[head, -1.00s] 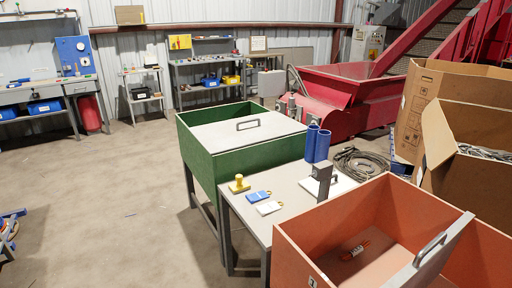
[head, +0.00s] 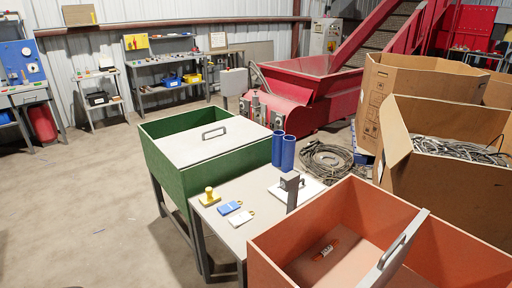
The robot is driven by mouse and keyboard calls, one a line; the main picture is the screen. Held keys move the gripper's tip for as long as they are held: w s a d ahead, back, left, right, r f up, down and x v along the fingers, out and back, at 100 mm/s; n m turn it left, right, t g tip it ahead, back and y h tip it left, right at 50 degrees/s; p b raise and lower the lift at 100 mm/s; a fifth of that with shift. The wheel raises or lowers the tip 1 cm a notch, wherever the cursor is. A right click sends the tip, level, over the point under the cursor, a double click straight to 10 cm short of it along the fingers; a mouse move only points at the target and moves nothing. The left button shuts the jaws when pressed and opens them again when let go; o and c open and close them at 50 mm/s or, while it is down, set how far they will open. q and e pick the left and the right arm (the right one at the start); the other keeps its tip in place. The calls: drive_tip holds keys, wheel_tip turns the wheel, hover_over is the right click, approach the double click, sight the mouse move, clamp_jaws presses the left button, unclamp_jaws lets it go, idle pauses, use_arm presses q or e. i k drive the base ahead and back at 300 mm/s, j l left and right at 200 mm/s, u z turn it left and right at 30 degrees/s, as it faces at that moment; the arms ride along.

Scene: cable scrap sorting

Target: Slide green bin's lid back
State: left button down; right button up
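The green bin (head: 225,178) stands on legs left of centre in the head view. Its flat grey lid (head: 205,147) lies over most of the top, with a metal handle (head: 214,132) standing up from it. A strip of the bin's inside shows open along the far left edge, between the lid and the green wall (head: 178,122). What lies inside the green bin is hidden. Neither of my grippers shows in the head view.
A grey table (head: 226,215) adjoins the green bin, holding blue cylinders (head: 283,151), a yellow knobbed piece (head: 209,196), tags (head: 235,213) and a grey post (head: 291,188). An open orange bin (head: 300,235) stands in front. Floor (head: 80,220) at left is clear.

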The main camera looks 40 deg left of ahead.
sight(186, 149)
drive_tip(key=j+z, duration=0.5)
drive_tip(key=j, duration=0.35)
drive_tip(key=j+z, duration=0.1)
drive_tip(key=j, duration=0.35)
drive_tip(key=k+j+z, duration=0.15)
drive_tip(key=j, duration=0.85)
drive_tip(key=k+j, duration=0.15)
drive_tip(key=j, duration=0.4)
drive_tip(key=j+z, duration=0.1)
drive_tip(key=j, duration=0.45)
drive_tip(key=k+j, duration=0.15)
drive_tip(key=j, duration=0.4)
drive_tip(key=k+j, duration=0.1)
drive_tip(key=j, duration=0.45)
drive_tip(key=z, duration=0.05)
